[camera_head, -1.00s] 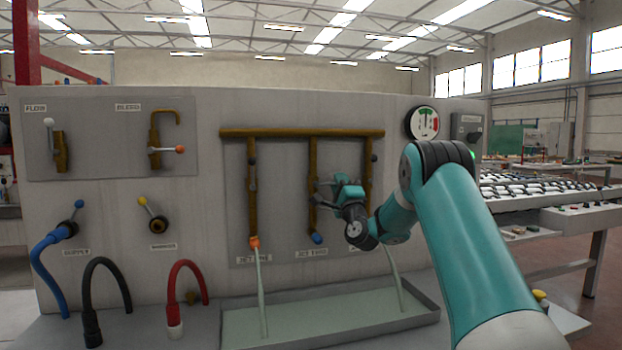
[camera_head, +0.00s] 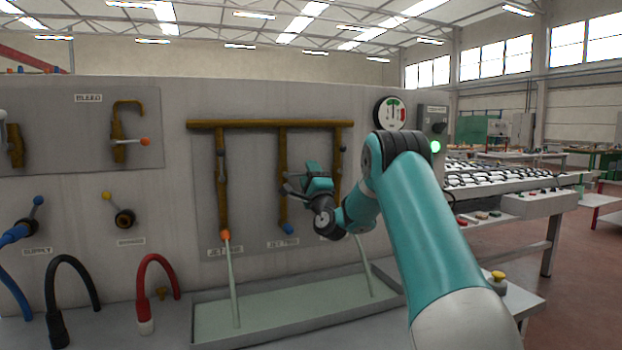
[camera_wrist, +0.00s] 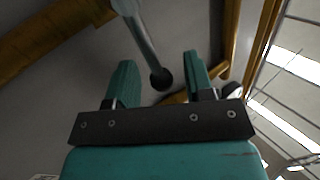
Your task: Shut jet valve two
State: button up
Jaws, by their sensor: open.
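The jet two pipe (camera_head: 283,155) is the middle brown pipe on the panel and ends in a blue nozzle (camera_head: 288,229). No stream shows below this nozzle. My gripper (camera_head: 287,184) is at the pipe's mid-height and covers the valve there. In the wrist view, a grey lever (camera_wrist: 139,36) with a black ball knob (camera_wrist: 161,78) reaches down between the two teal fingers of my gripper (camera_wrist: 160,62). The fingers are apart, with gaps showing on both sides of the knob.
Jet one's orange nozzle (camera_head: 225,235) pours a stream into the trough (camera_head: 205,300). Another stream (camera_head: 363,265) falls at the right; my arm hides its nozzle. The jet three lever knob (camera_head: 342,149) is close to the right. Red (camera_head: 142,290) and black hoses (camera_head: 52,290) stand at left.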

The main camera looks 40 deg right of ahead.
jog(key=shift+s+a+f+b, duration=0.15)
jog(key=shift+s+f+b, duration=0.2)
jog(key=shift+b, duration=0.2)
jog(key=b+v, duration=1.6)
jog(key=b, duration=0.1)
jog(key=shift+s+a+b, duration=0.15)
jog(key=shift+b, duration=0.25)
